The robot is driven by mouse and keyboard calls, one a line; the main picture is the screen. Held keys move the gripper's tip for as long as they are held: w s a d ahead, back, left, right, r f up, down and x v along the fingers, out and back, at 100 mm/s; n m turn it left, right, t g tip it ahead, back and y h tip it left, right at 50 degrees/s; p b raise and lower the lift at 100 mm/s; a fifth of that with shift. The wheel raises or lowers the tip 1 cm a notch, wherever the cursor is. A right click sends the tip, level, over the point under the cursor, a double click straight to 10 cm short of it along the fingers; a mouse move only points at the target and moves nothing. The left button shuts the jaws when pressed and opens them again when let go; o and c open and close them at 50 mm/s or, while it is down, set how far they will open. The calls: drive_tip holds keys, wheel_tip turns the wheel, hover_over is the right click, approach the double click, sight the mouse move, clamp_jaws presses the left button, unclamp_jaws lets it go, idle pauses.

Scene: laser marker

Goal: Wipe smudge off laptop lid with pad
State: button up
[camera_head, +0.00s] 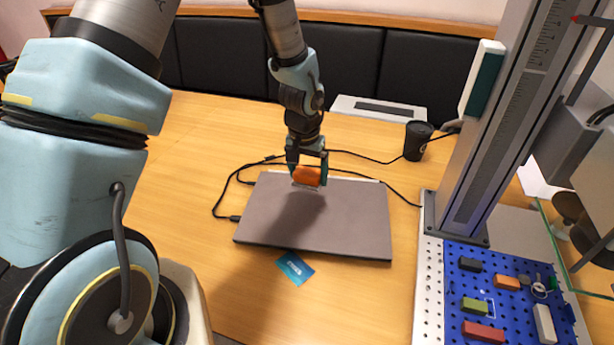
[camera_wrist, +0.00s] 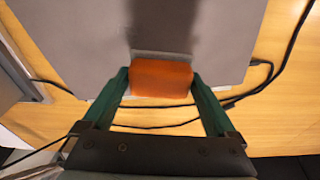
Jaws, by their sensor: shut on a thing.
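A closed grey laptop (camera_head: 340,225) lies flat on the wooden table, and its lid (camera_wrist: 90,50) fills the upper part of the wrist view. My gripper (camera_head: 307,172) is over the lid's back edge, pointing down. It is shut on an orange pad (camera_head: 306,177), which sits between the two green fingers in the wrist view (camera_wrist: 161,78). A pale strip shows along the pad's far side. The pad is at or just above the lid; I cannot tell if it touches. I cannot make out a smudge; part of the lid is in shadow or behind the pad.
Black cables (camera_head: 222,203) run left of and behind the laptop. A blue card (camera_head: 295,267) lies in front of it. A black cup (camera_head: 417,140) stands behind right. The laser marker's column (camera_head: 495,120) and blue pegboard (camera_head: 480,275) stand at right. The table's left is clear.

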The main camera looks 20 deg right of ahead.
drive_tip(key=shift+r+p, duration=0.6)
drive_tip(key=shift+r, duration=0.55)
